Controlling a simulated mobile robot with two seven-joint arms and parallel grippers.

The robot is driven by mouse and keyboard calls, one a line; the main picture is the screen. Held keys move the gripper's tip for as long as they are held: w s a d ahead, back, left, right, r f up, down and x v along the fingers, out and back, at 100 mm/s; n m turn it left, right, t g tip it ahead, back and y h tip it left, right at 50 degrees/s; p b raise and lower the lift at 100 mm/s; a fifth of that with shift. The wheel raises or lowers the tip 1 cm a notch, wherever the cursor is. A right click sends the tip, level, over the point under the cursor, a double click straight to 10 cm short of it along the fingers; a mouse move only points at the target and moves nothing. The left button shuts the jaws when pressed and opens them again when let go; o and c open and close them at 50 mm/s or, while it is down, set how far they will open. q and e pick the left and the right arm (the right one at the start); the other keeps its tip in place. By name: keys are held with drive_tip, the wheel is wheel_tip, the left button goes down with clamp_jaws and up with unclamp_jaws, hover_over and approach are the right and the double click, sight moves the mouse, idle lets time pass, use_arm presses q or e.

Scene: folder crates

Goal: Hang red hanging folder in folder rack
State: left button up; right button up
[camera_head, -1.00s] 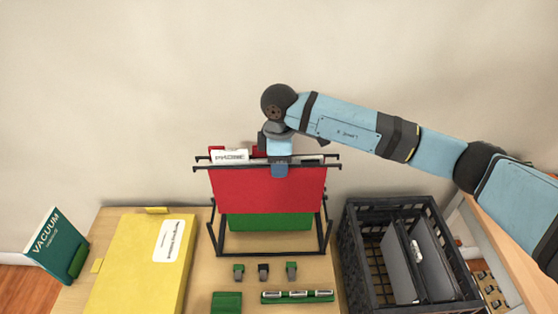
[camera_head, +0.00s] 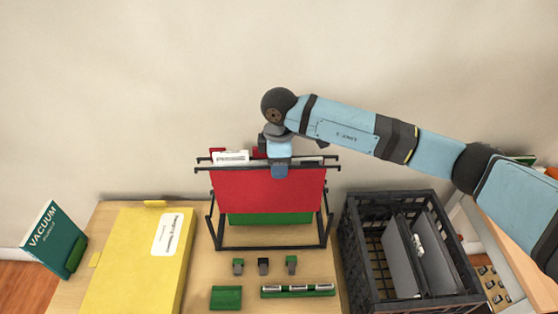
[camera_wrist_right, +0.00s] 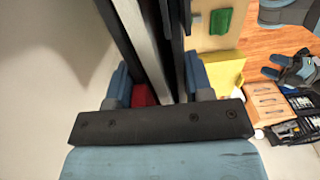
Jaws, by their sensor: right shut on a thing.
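The red hanging folder (camera_head: 265,192) is upright at the black wire folder rack (camera_head: 327,228), with its rod ends sticking out both sides near the rack's top. A green folder (camera_head: 270,218) shows below and behind it. I cannot tell whether the red folder's hooks rest on the rails. My right gripper (camera_head: 279,170) is shut on the red folder's top edge near its middle. In the right wrist view, the gripper's fingers (camera_wrist_right: 160,92) straddle the dark rods and pale edge of the folder. My left gripper is not in view.
A black crate (camera_head: 347,245) with grey folders stands right of the rack. A yellow folder (camera_head: 125,260) lies flat at left, beside a teal vacuum booklet (camera_head: 55,240). Small green and black clips (camera_head: 264,267) and a green block (camera_head: 226,297) lie in front of the rack. A wall is behind.

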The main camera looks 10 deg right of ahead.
sight(279, 190)
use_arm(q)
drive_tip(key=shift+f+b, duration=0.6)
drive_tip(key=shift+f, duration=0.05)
use_arm(e)
drive_tip(key=shift+f, duration=1.25)
drive_tip(key=shift+f+b, duration=2.1)
drive_tip(key=shift+f, duration=1.9)
drive_tip(key=shift+f+b, duration=0.35)
drive_tip(key=shift+f, duration=0.4)
wheel_tip(279, 190, down, 2)
drive_tip(key=shift+f+b, duration=0.15)
drive_tip(key=shift+b, duration=0.4)
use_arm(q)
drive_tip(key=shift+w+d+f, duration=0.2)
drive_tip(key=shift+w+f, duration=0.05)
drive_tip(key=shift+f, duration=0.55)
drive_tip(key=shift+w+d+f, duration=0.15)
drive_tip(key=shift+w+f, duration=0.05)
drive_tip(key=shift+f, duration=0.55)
use_arm(e)
drive_tip(key=shift+f, duration=0.65)
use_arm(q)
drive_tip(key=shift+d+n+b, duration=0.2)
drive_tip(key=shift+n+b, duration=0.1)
use_arm(e)
drive_tip(key=shift+f, duration=0.3)
